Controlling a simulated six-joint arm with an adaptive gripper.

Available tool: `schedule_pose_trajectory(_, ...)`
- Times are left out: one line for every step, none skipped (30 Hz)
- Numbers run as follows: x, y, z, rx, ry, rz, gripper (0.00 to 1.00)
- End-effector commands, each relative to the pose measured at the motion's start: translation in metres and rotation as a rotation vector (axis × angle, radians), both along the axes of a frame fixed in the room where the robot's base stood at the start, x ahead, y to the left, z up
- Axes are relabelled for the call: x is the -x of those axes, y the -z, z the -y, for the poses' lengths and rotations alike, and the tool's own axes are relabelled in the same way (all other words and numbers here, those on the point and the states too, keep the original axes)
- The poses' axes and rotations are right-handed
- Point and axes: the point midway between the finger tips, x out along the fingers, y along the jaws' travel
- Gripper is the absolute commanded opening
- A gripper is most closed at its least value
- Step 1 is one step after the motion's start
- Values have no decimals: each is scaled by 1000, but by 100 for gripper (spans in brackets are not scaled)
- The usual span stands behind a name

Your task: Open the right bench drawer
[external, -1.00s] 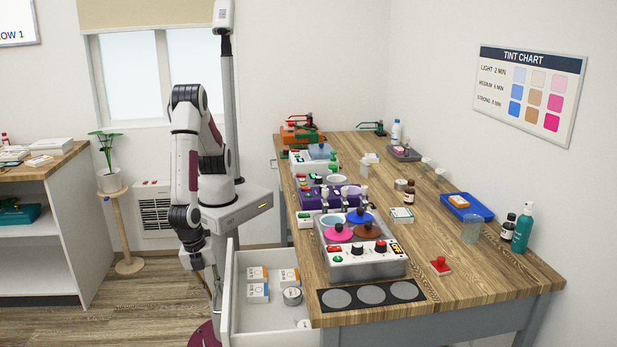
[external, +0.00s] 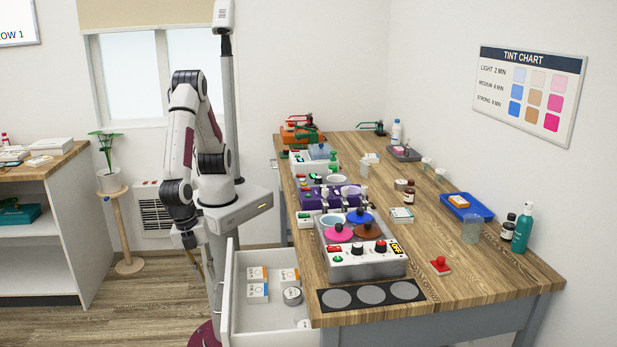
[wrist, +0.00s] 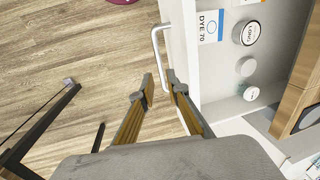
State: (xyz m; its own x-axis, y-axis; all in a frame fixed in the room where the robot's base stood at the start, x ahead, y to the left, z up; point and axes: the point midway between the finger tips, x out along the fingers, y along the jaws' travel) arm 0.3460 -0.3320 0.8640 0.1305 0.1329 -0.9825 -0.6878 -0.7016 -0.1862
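The white bench drawer (external: 262,320) is pulled out from the bench's left side in the external view, with its inside showing. In the wrist view its front wall (wrist: 182,50) and white bar handle (wrist: 154,45) show. My gripper (wrist: 160,82) has its two fingertips apart, with a narrow gap between them. In the picture the handle's near end lies between the tips; I see no grip on it. In the external view my gripper (external: 207,266) hangs just left of the drawer front, partly against my own column.
The drawer holds small boxes (external: 257,291) and round tins (external: 292,296). The wooden bench (external: 465,270) carries a pot unit (external: 368,268) and several bottles. A plant stand (external: 122,225) and shelf unit (external: 55,240) stand left. Floor left of the drawer is partly clear.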

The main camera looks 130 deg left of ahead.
Motion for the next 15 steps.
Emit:
schedule_pose_trajectory(1,-8,2,3,1,1,15)
schedule_pose_trajectory(1,-12,2,3,1,1,15)
schedule_pose_trajectory(2,-17,3,3,1,1,15)
schedule_pose_trajectory(3,-21,3,3,1,1,15)
schedule_pose_trajectory(3,-24,4,2,1,1,15)
schedule_pose_trajectory(4,-29,5,2,1,1,15)
schedule_pose_trajectory(4,-32,5,2,1,1,15)
schedule_pose_trajectory(5,-35,5,1,1,1,15)
schedule_pose_trajectory(5,-38,6,2,1,1,15)
schedule_pose_trajectory(5,-40,6,2,1,1,15)
schedule_pose_trajectory(6,-41,6,1,1,0,15)
schedule_pose_trajectory(6,-43,6,1,0,-1,15)
schedule_pose_trajectory(6,-44,6,1,0,-1,15)
schedule_pose_trajectory(7,-45,6,0,0,-1,15)
schedule_pose_trajectory(7,-46,6,0,0,-1,15)
